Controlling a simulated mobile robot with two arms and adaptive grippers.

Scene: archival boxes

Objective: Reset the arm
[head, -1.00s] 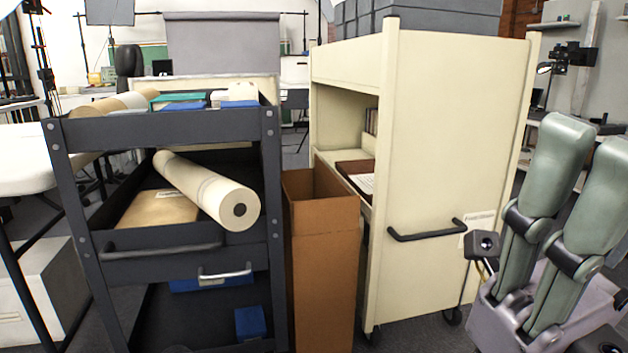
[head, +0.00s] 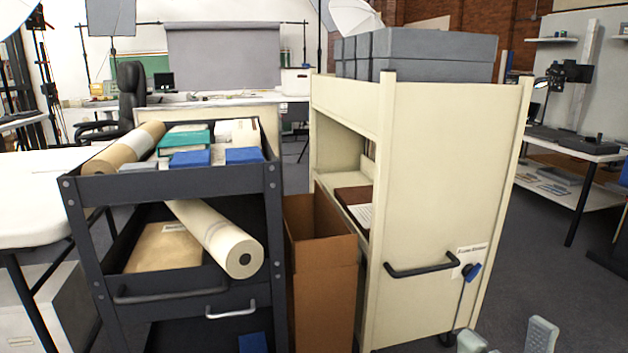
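Only the tips of my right gripper (head: 506,338) show, at the bottom edge right of centre in the head view. They are two grey-green fingertips with a clear gap between them, and nothing is seen between them. The rest of the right gripper and its arm is cut off below the frame. The tips appear low, in front of the cream cart's right side. My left gripper and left arm are not in view.
A dark cart (head: 170,187) with rolls and boxes stands at left. A tall open cardboard box (head: 320,290) stands between it and a cream cart (head: 440,180) topped by grey boxes (head: 435,45). Open floor (head: 530,270) lies to the right, before a white table (head: 575,147).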

